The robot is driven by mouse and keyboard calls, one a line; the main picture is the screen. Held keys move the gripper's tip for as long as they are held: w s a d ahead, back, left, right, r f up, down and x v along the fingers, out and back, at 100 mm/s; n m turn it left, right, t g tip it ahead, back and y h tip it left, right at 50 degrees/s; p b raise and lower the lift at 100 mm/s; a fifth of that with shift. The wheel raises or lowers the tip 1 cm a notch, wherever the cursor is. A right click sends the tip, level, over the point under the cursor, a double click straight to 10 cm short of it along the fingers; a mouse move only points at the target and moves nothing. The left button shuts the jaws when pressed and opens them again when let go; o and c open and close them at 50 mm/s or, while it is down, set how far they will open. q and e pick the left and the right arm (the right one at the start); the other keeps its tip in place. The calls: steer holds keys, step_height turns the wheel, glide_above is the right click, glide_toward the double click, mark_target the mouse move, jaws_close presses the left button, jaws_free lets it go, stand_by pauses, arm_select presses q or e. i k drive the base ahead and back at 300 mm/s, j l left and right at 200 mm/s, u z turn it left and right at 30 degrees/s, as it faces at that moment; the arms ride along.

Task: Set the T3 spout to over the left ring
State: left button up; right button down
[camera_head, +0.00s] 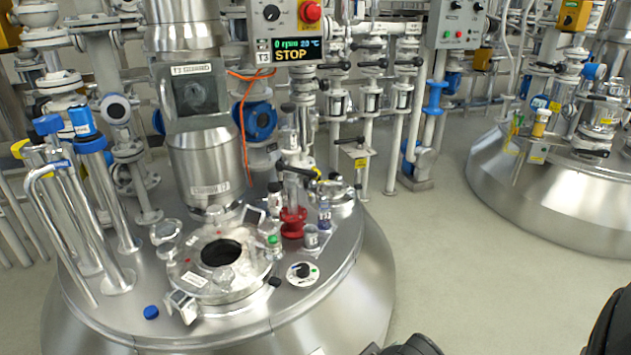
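The T3 vessel (365,270) is a steel dome in the left half of the head view. Its hatch has a round dark opening (220,253). A thin bent chrome pipe (45,190) with a downturned end stands at the dome's left; I cannot tell whether it is the spout. A black and yellow handle (318,173) sits on fittings above a red flange (292,222). I cannot tell which part is the left ring. Dark parts of mine (412,346) show at the bottom edge, apart from the hatch; no fingertips are clear. My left gripper is out of view.
The T3 panel (293,50) reads STOP and has a red button. Blue-topped upright pipes (88,142) stand at left. A blue cap (151,312) and a round black-and-white disc (302,273) lie on the dome. Another vessel (540,200) stands right; floor between is clear.

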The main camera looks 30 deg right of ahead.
mark_target(291, 183)
steer(key=i+l+u, duration=0.2)
steer(key=l, duration=0.55)
steer(key=l+u, duration=0.2)
steer(key=l, duration=0.55)
steer(key=k, duration=0.05)
